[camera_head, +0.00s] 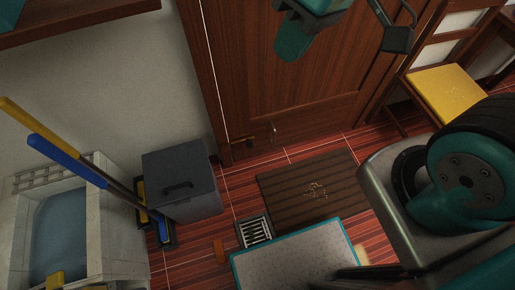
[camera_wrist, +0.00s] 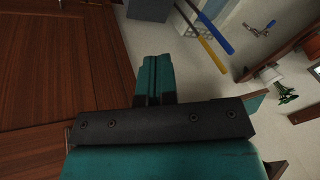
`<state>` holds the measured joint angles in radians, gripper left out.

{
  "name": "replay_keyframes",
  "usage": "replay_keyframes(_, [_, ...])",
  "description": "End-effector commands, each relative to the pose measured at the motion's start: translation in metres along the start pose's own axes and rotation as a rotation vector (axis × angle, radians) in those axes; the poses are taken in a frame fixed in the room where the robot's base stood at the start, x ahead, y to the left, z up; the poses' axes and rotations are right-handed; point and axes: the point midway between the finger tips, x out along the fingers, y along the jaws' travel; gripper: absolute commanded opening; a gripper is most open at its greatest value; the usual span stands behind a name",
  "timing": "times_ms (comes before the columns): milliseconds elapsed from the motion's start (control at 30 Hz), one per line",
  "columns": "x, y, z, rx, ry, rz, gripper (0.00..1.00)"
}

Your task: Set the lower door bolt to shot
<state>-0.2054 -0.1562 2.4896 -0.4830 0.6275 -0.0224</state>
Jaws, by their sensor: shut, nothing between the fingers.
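The wooden door (camera_head: 300,70) fills the upper middle of the head view and the left side of the wrist view (camera_wrist: 60,60). The lower door bolt (camera_head: 240,143) appears as a small brass-coloured piece at the door's bottom left corner, near the frame. It is too small to tell its position. My gripper (camera_wrist: 153,68) is in the wrist view, its teal fingers shut together and empty. The wrist view shows no bolt near the fingertips. In the head view, teal parts of my arm hang in front of the door, high above the bolt.
A grey bin (camera_head: 185,185) stands left of the door, beside a blue-handled and a yellow-handled broom and a stone basin (camera_head: 110,240). A brown doormat (camera_head: 300,200) lies before the door. A yellow-seated chair (camera_head: 447,92) stands right. A floor grate (camera_head: 255,231) lies near the mat.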

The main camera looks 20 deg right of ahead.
Motion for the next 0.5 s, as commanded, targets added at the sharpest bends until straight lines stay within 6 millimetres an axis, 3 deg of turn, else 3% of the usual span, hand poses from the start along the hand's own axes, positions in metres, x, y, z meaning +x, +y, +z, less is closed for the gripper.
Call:
replay_keyframes(33, [0.032, 0.017, -0.001, 0.017, 0.007, -0.003, 0.00])
replay_keyframes(500, [0.193, 0.137, -0.038, 0.148, 0.116, -0.010, 0.00])
